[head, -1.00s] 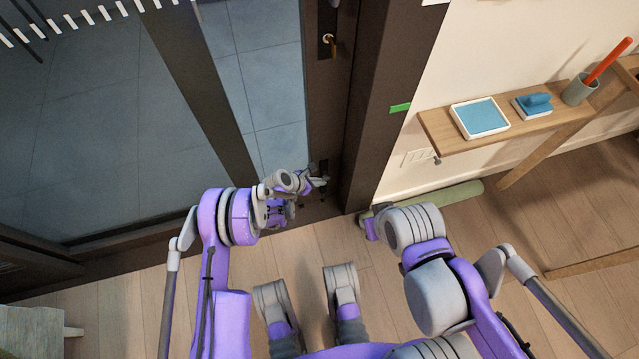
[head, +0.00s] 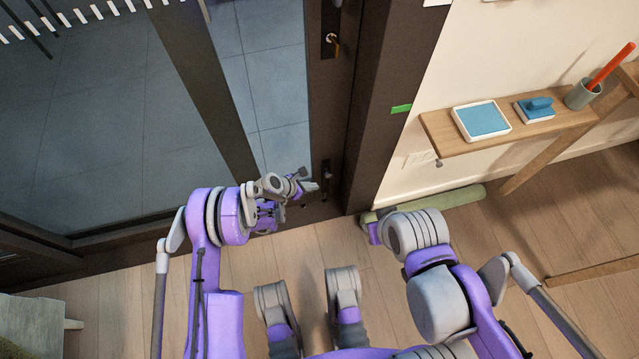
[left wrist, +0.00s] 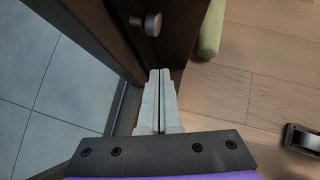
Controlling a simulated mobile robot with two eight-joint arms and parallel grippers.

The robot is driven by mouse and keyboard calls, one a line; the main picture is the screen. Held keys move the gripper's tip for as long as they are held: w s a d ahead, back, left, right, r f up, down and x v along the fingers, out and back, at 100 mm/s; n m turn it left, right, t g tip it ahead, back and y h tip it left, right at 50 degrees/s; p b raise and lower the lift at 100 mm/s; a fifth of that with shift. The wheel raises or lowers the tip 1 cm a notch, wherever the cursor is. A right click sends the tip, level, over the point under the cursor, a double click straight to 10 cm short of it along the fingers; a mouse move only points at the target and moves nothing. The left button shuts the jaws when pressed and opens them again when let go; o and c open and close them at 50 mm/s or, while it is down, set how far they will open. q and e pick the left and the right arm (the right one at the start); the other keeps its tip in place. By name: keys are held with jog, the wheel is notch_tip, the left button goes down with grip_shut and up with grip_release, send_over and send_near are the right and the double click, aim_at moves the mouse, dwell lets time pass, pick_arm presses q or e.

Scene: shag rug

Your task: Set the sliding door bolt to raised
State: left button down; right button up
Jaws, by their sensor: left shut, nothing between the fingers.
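The sliding door bolt (head: 326,170) is a small dark fitting with a metal knob, low on the brown door frame. In the left wrist view, a round metal knob (left wrist: 152,24) sticks out from the dark frame, beyond the fingertips. My left gripper (head: 312,186) is just left of and below the bolt, apart from it. In the left wrist view its two pale fingers (left wrist: 160,74) are together with nothing between them. My right arm is at the lower right; a purple part of its gripper end (head: 374,233) shows, but its fingers cannot be made out.
A lock with a brass key (head: 332,39) is higher on the same door frame. A green rolled mat (head: 450,197) lies on the floor along the wall. A wooden shelf (head: 470,146) holds a blue tray, a blue brush and a cup. The wooden floor before the door is clear.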

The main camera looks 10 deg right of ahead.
pick_arm(q)
jog(key=p+v, duration=0.1)
jog(key=v, duration=0.6)
jog(key=shift+w, duration=0.1)
